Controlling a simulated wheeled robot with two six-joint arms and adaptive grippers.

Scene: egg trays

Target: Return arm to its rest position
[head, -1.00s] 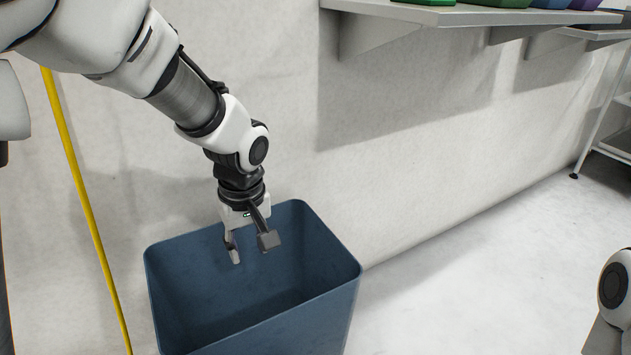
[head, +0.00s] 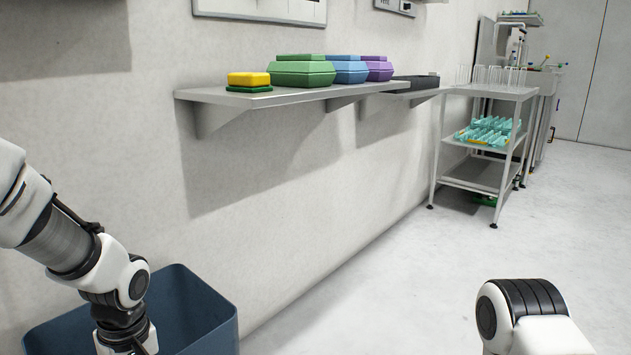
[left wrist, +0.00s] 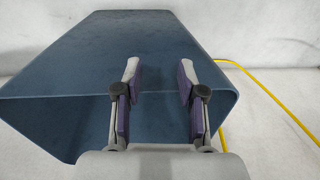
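My left arm comes in from the left in the head view, over a blue bin (head: 188,305). Its gripper fingers are below the bottom edge of that view. In the left wrist view my left gripper (left wrist: 160,83) is open and empty, with its two fingers apart in front of the bin (left wrist: 110,45). The inside of the bin shows between and around the fingers. My right arm shows only as a rounded joint at the lower right of the head view, and its gripper is out of the picture.
A wall shelf (head: 290,95) holds a yellow-green sponge (head: 248,81) and green (head: 300,71), blue (head: 345,69) and purple (head: 376,68) cartons. A wheeled metal rack (head: 475,173) stands farther back. A yellow cable (left wrist: 270,92) lies beside the bin. The floor between is clear.

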